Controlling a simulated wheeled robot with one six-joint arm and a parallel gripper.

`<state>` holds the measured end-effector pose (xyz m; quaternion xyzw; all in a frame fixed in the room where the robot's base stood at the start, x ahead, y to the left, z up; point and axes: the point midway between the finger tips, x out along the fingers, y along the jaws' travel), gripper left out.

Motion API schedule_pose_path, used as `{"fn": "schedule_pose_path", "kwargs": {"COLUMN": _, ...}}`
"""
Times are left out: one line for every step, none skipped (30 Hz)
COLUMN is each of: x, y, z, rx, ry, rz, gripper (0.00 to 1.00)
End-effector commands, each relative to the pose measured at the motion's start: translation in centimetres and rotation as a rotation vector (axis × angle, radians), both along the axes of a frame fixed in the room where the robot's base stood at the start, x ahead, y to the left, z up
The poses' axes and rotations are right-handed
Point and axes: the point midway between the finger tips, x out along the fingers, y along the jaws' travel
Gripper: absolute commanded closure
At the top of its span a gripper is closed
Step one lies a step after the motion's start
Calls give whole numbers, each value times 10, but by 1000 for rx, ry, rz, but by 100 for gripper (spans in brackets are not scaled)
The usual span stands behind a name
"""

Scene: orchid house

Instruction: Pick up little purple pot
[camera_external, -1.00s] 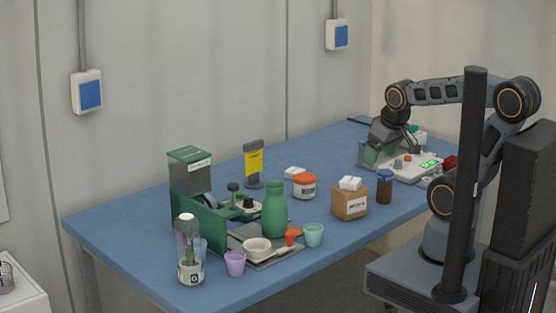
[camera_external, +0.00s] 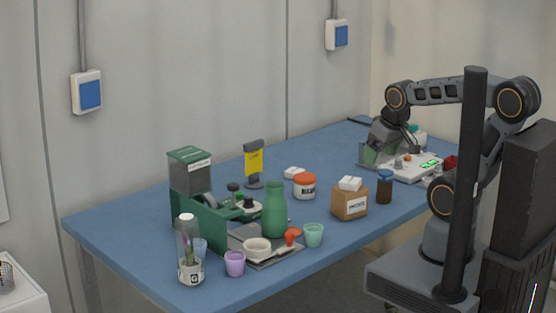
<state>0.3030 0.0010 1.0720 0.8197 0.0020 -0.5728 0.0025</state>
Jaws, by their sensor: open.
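The little purple pot (camera_external: 235,264) stands upright near the front left edge of the blue table, just right of a clear bottle. It is small and lilac, with an open top. My gripper (camera_external: 375,158) is at the far right end of the table, pointing down beside a white device with a green display. It is far from the purple pot and open. Its fingertips are small and partly hard to make out against a greenish thing there.
Close to the pot are a clear bottle (camera_external: 190,255), a cream bowl (camera_external: 256,249), a mint pot (camera_external: 314,235) and a tall green vase (camera_external: 274,212). A green dispenser (camera_external: 190,172) stands behind. A cardboard box (camera_external: 350,201) and brown jar (camera_external: 384,188) stand between my gripper and these.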

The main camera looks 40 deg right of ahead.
Motion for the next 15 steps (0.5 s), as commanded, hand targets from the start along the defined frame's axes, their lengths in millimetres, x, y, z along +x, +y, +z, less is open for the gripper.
{"fn": "schedule_pose_path", "kwargs": {"x": 0, "y": 0, "z": 0, "rx": 0, "ry": 0, "rz": 0, "gripper": 17}}
{"fn": "schedule_pose_path", "kwargs": {"x": 0, "y": 0, "z": 0, "rx": 0, "ry": 0, "rz": 0, "gripper": 17}}
{"fn": "schedule_pose_path", "kwargs": {"x": 0, "y": 0, "z": 0, "rx": 0, "ry": 0, "rz": 0, "gripper": 17}}
{"fn": "schedule_pose_path", "kwargs": {"x": 0, "y": 0, "z": 0, "rx": 0, "ry": 0, "rz": 0, "gripper": 17}}
{"fn": "schedule_pose_path", "kwargs": {"x": 0, "y": 0, "z": 0, "rx": 0, "ry": 0, "rz": 0, "gripper": 17}}
{"fn": "schedule_pose_path", "kwargs": {"x": 0, "y": 1, "z": -1, "rx": 0, "ry": 0, "rz": 5, "gripper": 17}}
{"fn": "schedule_pose_path", "kwargs": {"x": 0, "y": 3, "z": -1, "rx": 0, "ry": 0, "rz": 14, "gripper": 17}}
{"fn": "schedule_pose_path", "kwargs": {"x": 0, "y": 6, "z": -2, "rx": 0, "ry": 1, "rz": 26, "gripper": 17}}
{"fn": "schedule_pose_path", "kwargs": {"x": 0, "y": 12, "z": -6, "rx": 0, "ry": 9, "rz": 51, "gripper": 17}}
{"fn": "schedule_pose_path", "kwargs": {"x": 0, "y": 19, "z": -10, "rx": 0, "ry": 20, "rz": 77, "gripper": 17}}
{"fn": "schedule_pose_path", "kwargs": {"x": 0, "y": 27, "z": -16, "rx": -2, "ry": 35, "rz": 109, "gripper": 17}}
{"fn": "schedule_pose_path", "kwargs": {"x": -1, "y": 39, "z": -26, "rx": -5, "ry": 62, "rz": 160, "gripper": 17}}
{"fn": "schedule_pose_path", "kwargs": {"x": -2, "y": 51, "z": -33, "rx": -9, "ry": 83, "rz": 207, "gripper": 17}}
{"fn": "schedule_pose_path", "kwargs": {"x": -3, "y": 62, "z": -42, "rx": -20, "ry": 107, "rz": 258, "gripper": 17}}
{"fn": "schedule_pose_path", "kwargs": {"x": -4, "y": 77, "z": -54, "rx": -52, "ry": 139, "rz": 341, "gripper": 17}}
